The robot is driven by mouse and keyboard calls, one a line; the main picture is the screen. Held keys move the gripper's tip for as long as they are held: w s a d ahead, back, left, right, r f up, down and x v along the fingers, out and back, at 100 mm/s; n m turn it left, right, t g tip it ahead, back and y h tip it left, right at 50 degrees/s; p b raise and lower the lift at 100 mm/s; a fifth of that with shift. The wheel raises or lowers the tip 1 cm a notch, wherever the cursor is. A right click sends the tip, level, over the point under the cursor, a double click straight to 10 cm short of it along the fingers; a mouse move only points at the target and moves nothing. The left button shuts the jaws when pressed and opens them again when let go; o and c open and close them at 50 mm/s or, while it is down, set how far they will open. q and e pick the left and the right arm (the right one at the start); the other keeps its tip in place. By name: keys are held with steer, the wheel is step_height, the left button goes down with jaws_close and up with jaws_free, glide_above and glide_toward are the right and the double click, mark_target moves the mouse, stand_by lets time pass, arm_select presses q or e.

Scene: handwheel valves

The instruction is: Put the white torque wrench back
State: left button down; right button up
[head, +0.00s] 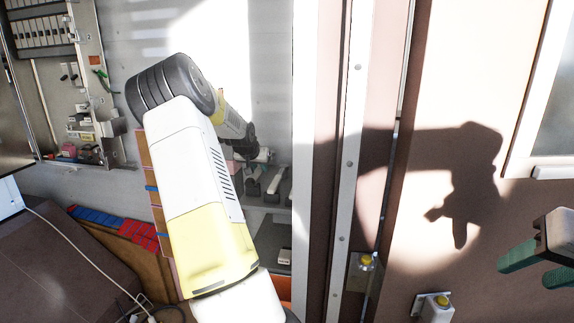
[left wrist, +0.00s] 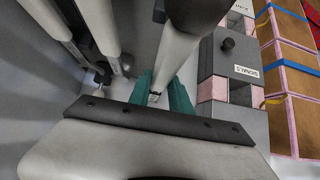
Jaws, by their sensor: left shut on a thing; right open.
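In the left wrist view, the green fingers of my left gripper (left wrist: 160,94) are shut on a pale rod, which looks like the white torque wrench (left wrist: 177,55). The rod runs from between the fingers to the top edge, where it looks darker; its far end is out of view. In the head view my left gripper is small and partly hidden by my arm, beside a grey rack (head: 268,203) with dark and pale upright parts. My right gripper (head: 545,262) is at the right edge with its green fingers apart, empty.
In the left wrist view, similar pale bars (left wrist: 103,32) stand close on the left, and a grey labelled block (left wrist: 241,76) with pink pads on the right. Cardboard boxes (left wrist: 292,75) lie beyond it.

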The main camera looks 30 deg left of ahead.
arm_select(q)
steer(key=shift+f, duration=0.35)
stand_by(0.4)
steer(key=c, duration=0.6)
jaws_free()
steer(key=shift+v, duration=2.95)
